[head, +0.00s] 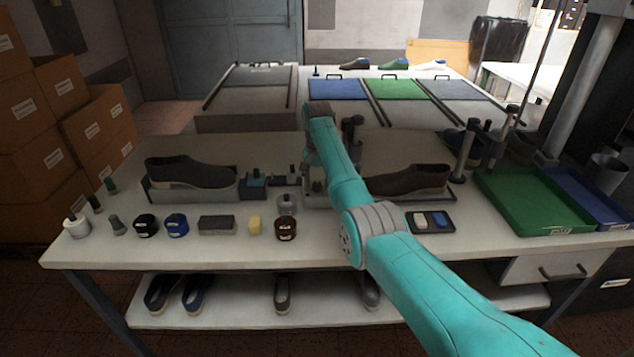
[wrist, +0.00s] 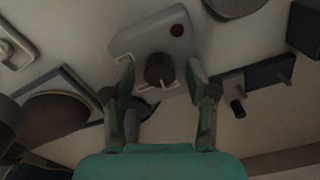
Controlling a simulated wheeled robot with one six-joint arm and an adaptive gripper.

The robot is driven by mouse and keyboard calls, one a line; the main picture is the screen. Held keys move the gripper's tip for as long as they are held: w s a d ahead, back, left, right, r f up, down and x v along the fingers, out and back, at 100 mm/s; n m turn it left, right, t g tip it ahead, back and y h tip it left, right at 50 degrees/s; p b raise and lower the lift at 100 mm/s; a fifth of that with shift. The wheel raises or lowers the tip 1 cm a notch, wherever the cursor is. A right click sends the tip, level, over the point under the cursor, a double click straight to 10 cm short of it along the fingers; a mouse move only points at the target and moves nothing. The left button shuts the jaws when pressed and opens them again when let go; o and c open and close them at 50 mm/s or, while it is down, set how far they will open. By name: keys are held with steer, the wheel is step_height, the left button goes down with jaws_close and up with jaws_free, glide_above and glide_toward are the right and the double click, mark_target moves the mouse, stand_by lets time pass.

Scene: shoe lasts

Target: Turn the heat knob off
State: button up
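The heat knob (wrist: 160,69) is a dark round knob on a light grey box (wrist: 147,36) in the wrist view. My gripper (wrist: 161,78) is open, with one finger to the left of the knob and one to the right. A gap shows between each finger and the knob. I cannot tell whether the fingertips reach down to the knob's level. In the head view my arm covers much of this area, and the knob cannot be made out.
On the bench (head: 165,245), a dark shoe (head: 190,173) stands left of my arm and another (head: 415,180) right of it. Several small jars and blocks line the front. A green tray (head: 535,205) lies at the right. Cardboard boxes (head: 100,128) are stacked at the left.

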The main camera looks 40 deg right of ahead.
mark_target(317, 184)
jaws_close()
steer(key=shift+n, duration=0.8)
steer(key=shift+o, duration=0.7)
jaws_free()
step_height(317, 184, up, 12)
